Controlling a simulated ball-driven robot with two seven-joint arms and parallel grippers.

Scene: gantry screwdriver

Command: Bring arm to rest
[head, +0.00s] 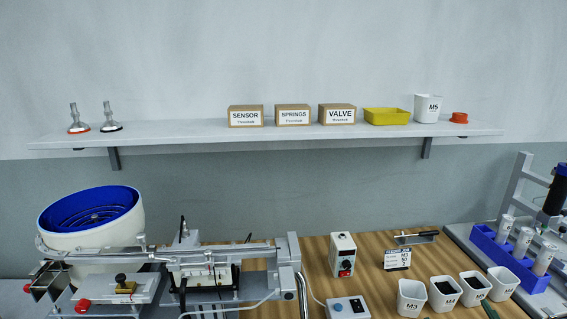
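Neither of my arms nor grippers shows in the head view, so I cannot see what they hold or how they stand. The feeder machine with a blue-lined white bowl (90,225) stands at the left. Beside it is a gantry-like metal mechanism (215,262) with rails, and a cable runs from it across the wooden bench (305,245). At the right edge a grey stand (512,185) carries a dark upright tool (553,200), partly cut off by the frame.
A wall shelf (190,132) holds cartons (293,115), a yellow tray (386,117) and a white M5 cup (427,108). On the bench are a switch box (342,255), a control box (348,307), several white bins (443,293) and a blue rack (508,262). Some wood between them is bare.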

